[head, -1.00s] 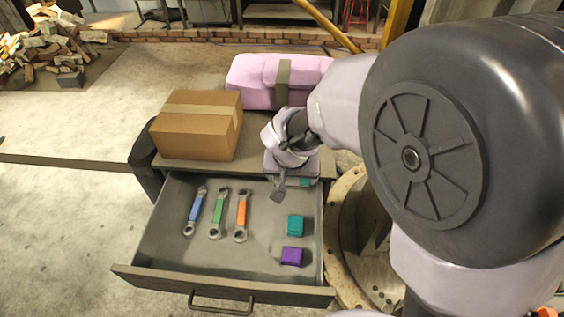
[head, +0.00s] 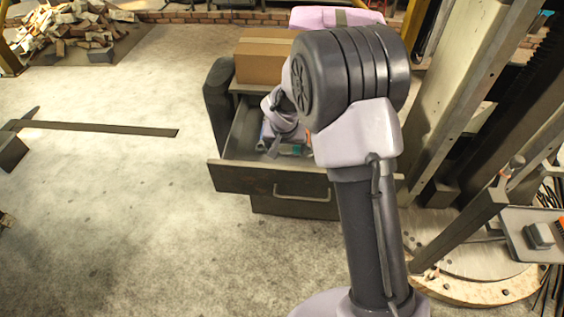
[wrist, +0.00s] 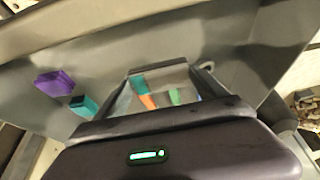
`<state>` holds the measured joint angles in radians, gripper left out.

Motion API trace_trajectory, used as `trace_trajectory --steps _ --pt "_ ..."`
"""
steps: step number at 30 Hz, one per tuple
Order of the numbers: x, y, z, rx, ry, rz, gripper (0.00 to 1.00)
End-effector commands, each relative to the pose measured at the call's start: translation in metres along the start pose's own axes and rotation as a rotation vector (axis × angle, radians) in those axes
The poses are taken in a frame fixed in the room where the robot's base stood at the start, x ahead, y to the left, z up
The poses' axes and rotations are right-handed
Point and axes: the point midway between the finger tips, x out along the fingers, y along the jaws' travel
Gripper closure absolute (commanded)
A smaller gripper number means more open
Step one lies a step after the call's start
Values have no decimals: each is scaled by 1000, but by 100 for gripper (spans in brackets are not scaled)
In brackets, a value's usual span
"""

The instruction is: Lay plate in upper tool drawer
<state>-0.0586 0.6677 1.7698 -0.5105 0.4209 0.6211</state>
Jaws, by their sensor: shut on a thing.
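The upper tool drawer (head: 240,180) stands pulled open under the cabinet top; its grey floor also fills much of the wrist view (wrist: 230,55). My gripper (head: 274,148) hangs over the drawer. In the wrist view its two fingers (wrist: 160,72) point into the drawer, shut on the thin plate (wrist: 160,67), which shows only as a narrow edge between the fingertips. Most of the plate is hidden, and I cannot tell whether it touches the drawer floor.
A purple block (wrist: 53,83) and a teal block (wrist: 85,105) lie in the drawer. Parts of an orange wrench (wrist: 147,101) and a green wrench (wrist: 175,97) show between the fingers. A cardboard box (head: 262,58) and a pink case (head: 335,17) are behind the drawer.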

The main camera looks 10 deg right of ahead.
Motion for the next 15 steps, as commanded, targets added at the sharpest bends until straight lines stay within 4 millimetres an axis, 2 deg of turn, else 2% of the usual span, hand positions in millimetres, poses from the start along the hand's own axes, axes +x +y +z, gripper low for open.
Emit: trace_trajectory --steps 1,8,15 --pt "13 0 5 0 0 -1 89" --pt "53 -1 23 -2 0 -1 89" --pt "52 -1 22 0 2 -2 89"
